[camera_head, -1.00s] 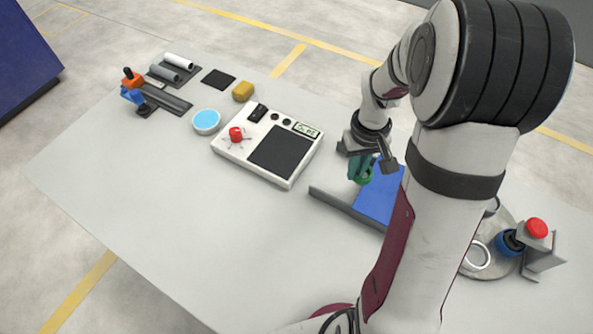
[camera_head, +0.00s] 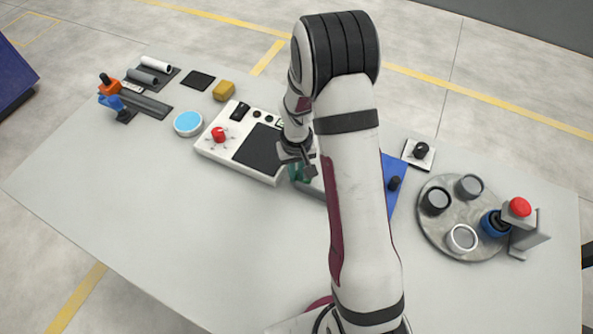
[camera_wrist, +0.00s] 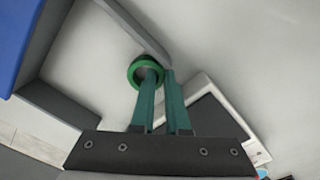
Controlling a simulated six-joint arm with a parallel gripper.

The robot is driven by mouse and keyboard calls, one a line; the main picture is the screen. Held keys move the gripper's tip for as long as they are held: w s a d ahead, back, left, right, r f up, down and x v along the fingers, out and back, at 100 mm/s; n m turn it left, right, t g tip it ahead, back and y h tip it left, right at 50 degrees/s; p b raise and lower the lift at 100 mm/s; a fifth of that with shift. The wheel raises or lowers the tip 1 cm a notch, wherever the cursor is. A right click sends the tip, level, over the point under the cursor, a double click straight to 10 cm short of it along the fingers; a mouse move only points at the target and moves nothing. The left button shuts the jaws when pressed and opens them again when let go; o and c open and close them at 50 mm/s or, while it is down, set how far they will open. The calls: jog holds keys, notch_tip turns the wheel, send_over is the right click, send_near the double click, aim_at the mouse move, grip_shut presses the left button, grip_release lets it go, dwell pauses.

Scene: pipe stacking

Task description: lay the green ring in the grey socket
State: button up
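The green ring (camera_wrist: 136,66) is at the fingertips of my gripper (camera_wrist: 160,75). One finger passes into its hole and the other lies against its outside, so the wall is pinched between them. In the head view my gripper (camera_head: 300,174) is over the table by the right edge of the control box, and the ring is hard to make out there. The grey socket (camera_head: 468,186) appears to be the grey cup at the back of the round plate (camera_head: 445,228), well to the right of my gripper.
The plate also carries a dark cup (camera_head: 436,201), a white-rimmed cup (camera_head: 462,239) and a blue one (camera_head: 493,226) beside a red-button bracket (camera_head: 524,230). A blue board (camera_head: 398,170) lies partly behind my arm. The control box (camera_head: 214,149) is left of my gripper. The front table is clear.

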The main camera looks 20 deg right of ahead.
jog(key=o, duration=0.4)
notch_tip(320, 180, up, 12)
jog(key=f, duration=0.1)
jog(key=s+a+r+m, duration=0.2)
jog(key=s+a+r, duration=0.2)
jog(key=s+r, duration=0.5)
jog(key=s, duration=0.4)
jog(key=shift+a+r+y, duration=0.3)
jog(key=shift+a+y, duration=0.1)
jog(key=shift+o, duration=0.4)
jog(key=s+a+m+y, duration=0.1)
jog(key=s+a+m, duration=0.1)
jog(key=s, duration=0.9)
jog(key=shift+s+a+r+m, duration=0.3)
jog(key=shift+s+a+r, duration=0.1)
jog(key=shift+a, duration=0.25)
